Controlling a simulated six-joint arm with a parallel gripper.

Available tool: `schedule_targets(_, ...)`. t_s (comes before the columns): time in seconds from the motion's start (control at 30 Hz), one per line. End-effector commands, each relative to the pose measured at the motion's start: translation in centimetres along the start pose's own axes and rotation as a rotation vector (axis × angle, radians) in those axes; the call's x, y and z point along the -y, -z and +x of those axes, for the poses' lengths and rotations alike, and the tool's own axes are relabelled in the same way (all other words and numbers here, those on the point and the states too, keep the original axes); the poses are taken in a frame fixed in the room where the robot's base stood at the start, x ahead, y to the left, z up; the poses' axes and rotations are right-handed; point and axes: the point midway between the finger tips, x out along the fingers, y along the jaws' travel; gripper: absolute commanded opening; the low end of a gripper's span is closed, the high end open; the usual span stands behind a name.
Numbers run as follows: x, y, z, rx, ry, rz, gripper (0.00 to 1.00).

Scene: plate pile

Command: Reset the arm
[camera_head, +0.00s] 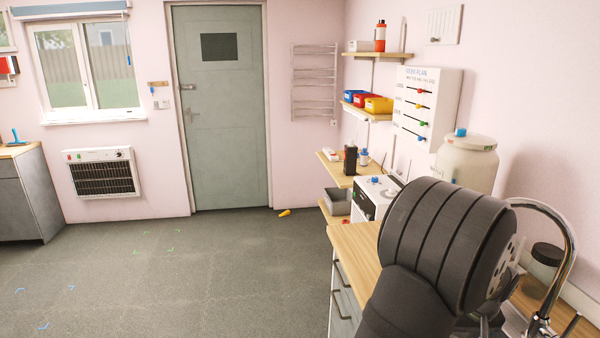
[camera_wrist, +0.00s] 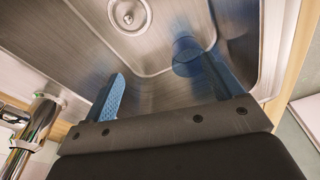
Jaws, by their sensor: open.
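My gripper (camera_wrist: 167,85) is open in the wrist view, with its two blue fingers spread wide apart. Nothing is between the fingers. It is over a metal sink (camera_wrist: 85,25), whose round drain (camera_wrist: 128,14) shows beyond the fingers. In the head view my dark arm covers the right front of the counter and hides the gripper and the sink basin. No plates show in either view.
A curved chrome faucet (camera_head: 568,240) rises at the right, close to my arm; its metal also shows in the wrist view (camera_wrist: 35,130). A dark-lidded jar (camera_head: 546,262) and a large white container (camera_head: 467,163) stand nearby. The wooden counter (camera_head: 358,250) is clear at its left.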

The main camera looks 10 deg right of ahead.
Motion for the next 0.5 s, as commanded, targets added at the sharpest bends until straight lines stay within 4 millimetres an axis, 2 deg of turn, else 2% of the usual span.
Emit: schedule_targets(0.5, 1.0, 3.9, -2.2, -0.002, -0.048, 0.310, 0.85)
